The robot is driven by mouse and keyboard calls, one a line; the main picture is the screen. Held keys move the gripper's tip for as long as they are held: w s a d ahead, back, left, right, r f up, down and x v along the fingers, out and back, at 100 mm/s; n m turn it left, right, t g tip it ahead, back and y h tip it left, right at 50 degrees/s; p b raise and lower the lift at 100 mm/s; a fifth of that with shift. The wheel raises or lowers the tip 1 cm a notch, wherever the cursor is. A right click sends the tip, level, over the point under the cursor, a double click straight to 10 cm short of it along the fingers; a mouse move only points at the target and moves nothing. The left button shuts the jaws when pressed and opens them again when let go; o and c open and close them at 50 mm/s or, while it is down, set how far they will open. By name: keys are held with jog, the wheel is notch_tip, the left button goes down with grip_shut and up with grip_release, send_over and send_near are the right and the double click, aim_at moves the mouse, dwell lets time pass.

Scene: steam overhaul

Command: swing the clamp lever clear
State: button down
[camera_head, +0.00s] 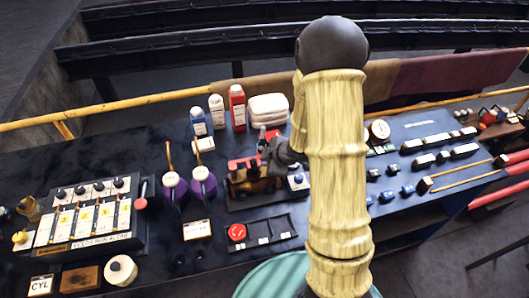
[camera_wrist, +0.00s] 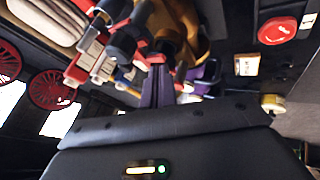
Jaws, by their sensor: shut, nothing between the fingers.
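A small fixture with a red top and a brown body (camera_head: 252,178) stands on a dark base near the middle of the bench. A small red part (camera_head: 268,136) sticks up at its back right; I cannot tell for certain whether this is the clamp lever. My gripper (camera_head: 280,153) is at the right side of the fixture, close to its red part, shut and empty; whether it touches is unclear. My arm hides what lies behind and to its right. In the wrist view, the brown-orange body (camera_wrist: 193,30) and red parts (camera_wrist: 140,14) are close ahead.
Two purple bottles (camera_head: 203,182) stand just left of the fixture. A tray with a red round button (camera_head: 237,232) lies in front. Red and white bottles (camera_head: 237,106) and folded white cloths (camera_head: 268,108) are behind. A control panel (camera_head: 88,215) stands at left.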

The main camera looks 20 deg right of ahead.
aim_at(259, 155)
jog(key=w+p, duration=0.2)
jog(key=w, duration=0.1)
jog(key=shift+w+d+f, duration=0.1)
jog(key=shift+f, duration=0.1)
jog(key=shift+w+d+f+p, duration=0.1)
jog(key=shift+w+f+p, duration=0.1)
jog(key=shift+w+p, duration=0.3)
jog(key=shift+w, duration=0.15)
